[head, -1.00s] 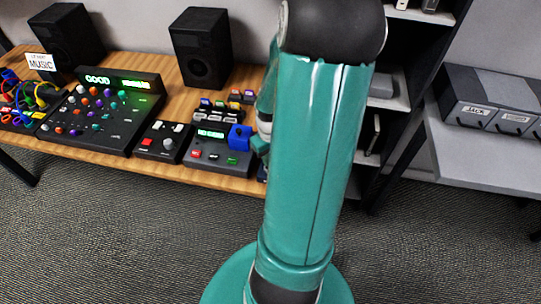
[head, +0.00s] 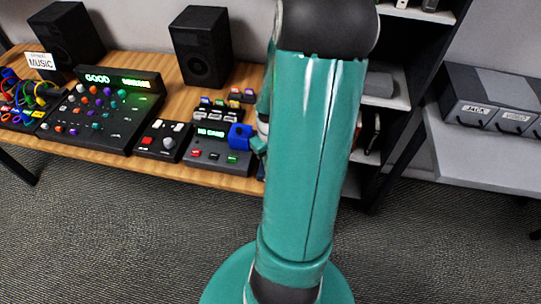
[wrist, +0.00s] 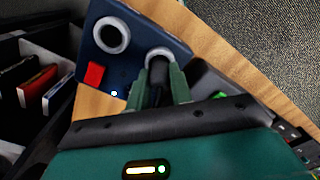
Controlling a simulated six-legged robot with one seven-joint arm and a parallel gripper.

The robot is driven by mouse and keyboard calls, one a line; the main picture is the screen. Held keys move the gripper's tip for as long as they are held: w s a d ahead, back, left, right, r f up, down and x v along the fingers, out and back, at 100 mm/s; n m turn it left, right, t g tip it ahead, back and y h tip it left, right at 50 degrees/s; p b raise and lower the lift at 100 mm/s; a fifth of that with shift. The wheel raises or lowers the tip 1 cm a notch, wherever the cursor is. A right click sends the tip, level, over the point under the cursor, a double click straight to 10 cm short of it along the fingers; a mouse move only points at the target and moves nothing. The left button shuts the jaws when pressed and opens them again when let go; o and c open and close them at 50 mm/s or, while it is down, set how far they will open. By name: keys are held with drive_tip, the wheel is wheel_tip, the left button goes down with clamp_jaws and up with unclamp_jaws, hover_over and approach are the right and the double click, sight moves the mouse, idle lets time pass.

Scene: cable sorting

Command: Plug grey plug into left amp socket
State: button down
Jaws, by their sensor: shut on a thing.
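The amp, a dark blue box (wrist: 126,62), shows in the wrist view with two pale ring sockets and a red square on its face. One ring socket (wrist: 110,35) is empty with a dark hole. The other ring socket (wrist: 158,53) has the dark grey plug (wrist: 157,72) at its mouth. My gripper (wrist: 160,80) is shut on this plug, its green fingers on either side close to the ring. How deep the plug sits is hard to tell. In the head view my arm hides the amp, the plug and the gripper.
On the wooden table (head: 188,176) stand a mixer (head: 105,115), small control boxes, a blue block (head: 240,136) and black speakers (head: 202,47). A dark shelf with coloured cases (wrist: 38,85) is beside the amp. A grey side table (head: 480,155) stands at right.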

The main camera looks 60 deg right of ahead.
drive_tip(key=shift+f, duration=0.3)
idle(0.5)
idle(0.3)
drive_tip(key=c, duration=0.7)
unclamp_jaws()
drive_tip(key=shift+r, duration=3.5)
